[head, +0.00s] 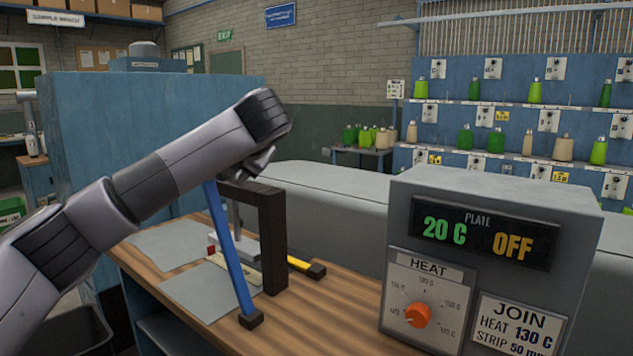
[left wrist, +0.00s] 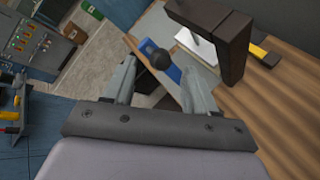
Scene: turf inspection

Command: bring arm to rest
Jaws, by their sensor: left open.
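My left arm comes in from the left in the head view, and its gripper (head: 260,164) is above the bench beside the top of a dark brown frame (head: 273,235). In the left wrist view the gripper (left wrist: 158,67) has its two grey fingers spread apart. A black knob (left wrist: 159,60) and a blue lever (left wrist: 174,73) show between or just beyond the fingers; I cannot tell whether they touch. In the head view the blue lever (head: 232,260) slants down to a dark foot, its top hidden behind my arm. My right gripper is not in view.
A grey control box (head: 480,215) reading 20 C and OFF, with an orange dial, stands at the right. Grey sheets (head: 205,290) and a yellow bar with a black end (head: 305,266) lie on the wooden bench (head: 330,310). A blue panel (head: 90,110) stands behind my arm.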

